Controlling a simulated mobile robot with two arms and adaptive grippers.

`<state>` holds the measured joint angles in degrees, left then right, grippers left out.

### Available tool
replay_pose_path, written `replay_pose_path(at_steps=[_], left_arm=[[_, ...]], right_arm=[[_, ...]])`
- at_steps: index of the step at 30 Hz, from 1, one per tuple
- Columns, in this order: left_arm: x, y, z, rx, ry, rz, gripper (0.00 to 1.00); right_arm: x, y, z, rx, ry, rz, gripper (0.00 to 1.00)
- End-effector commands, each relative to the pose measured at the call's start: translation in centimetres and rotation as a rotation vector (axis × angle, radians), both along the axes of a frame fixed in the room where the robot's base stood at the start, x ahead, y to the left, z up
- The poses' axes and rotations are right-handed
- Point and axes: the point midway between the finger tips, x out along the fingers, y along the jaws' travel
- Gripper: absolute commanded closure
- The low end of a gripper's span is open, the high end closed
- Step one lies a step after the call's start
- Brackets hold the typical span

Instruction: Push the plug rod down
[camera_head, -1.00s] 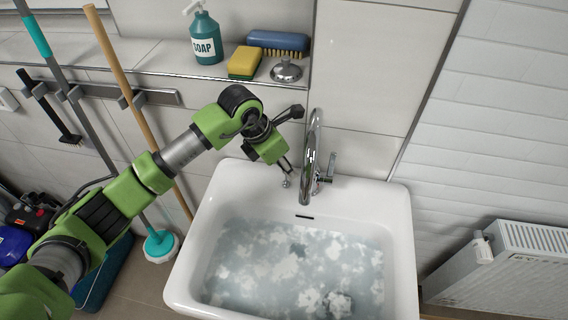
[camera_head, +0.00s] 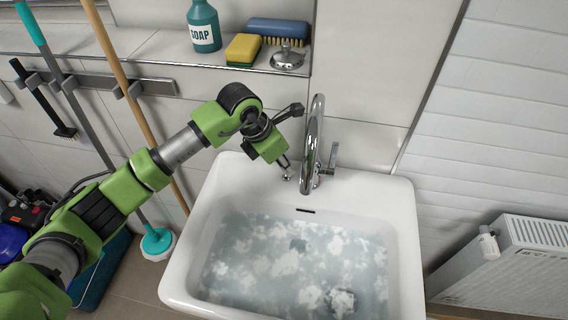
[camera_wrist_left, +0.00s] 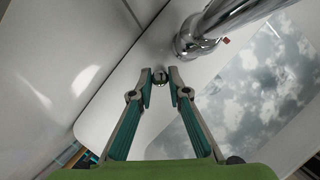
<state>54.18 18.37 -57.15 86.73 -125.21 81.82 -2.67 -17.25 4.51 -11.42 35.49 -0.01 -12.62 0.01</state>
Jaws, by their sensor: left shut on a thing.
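The plug rod is a small chrome knob (camera_head: 287,178) on the back ledge of the white sink (camera_head: 404,225), just left of the chrome faucet (camera_head: 313,140). In the left wrist view the knob (camera_wrist_left: 160,77) sits between the two fingertips. My left gripper (camera_head: 286,171) is shut on the knob, low over the ledge; it also shows in the left wrist view (camera_wrist_left: 160,74). The rod below the knob is hardly visible. The basin holds cloudy, foamy water (camera_head: 270,260). My right gripper is in neither view.
The faucet stands close to the right of my gripper. A shelf above holds a soap bottle (camera_head: 204,27), a yellow sponge (camera_head: 243,48), a blue brush (camera_head: 278,29) and a metal stopper (camera_head: 287,58). Mop handles (camera_head: 125,80) stand left; a radiator (camera_head: 510,265) is at right.

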Motion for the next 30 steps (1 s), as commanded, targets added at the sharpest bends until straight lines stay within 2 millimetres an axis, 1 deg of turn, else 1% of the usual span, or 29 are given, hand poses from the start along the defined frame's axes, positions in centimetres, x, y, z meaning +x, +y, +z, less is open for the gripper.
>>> replay_pose_path(at_steps=[1,2,3,14,17,19,24,30], left_arm=[[-0.3,0.2,-0.5,0.007,0.010,0.000,0.79],[-0.3,0.2,-0.6,0.007,0.010,0.000,0.71],[-0.3,0.1,-0.5,0.007,0.011,0.000,0.68],[-0.2,0.2,0.0,0.004,0.005,0.000,0.68],[-0.3,0.5,1.0,0.004,0.002,-0.001,0.68],[-0.6,0.9,2.1,0.004,0.003,0.000,0.68],[-1.3,2.1,5.6,0.005,0.001,0.000,0.68],[-2.2,3.3,8.9,0.006,0.006,0.001,0.68]], right_arm=[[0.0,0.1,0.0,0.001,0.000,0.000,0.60],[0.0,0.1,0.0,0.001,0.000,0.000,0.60],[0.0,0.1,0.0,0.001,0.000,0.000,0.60],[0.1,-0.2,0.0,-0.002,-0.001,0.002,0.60],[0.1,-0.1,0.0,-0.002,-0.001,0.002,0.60],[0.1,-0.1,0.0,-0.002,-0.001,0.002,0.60],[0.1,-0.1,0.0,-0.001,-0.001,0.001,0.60],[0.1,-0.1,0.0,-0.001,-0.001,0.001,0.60]])
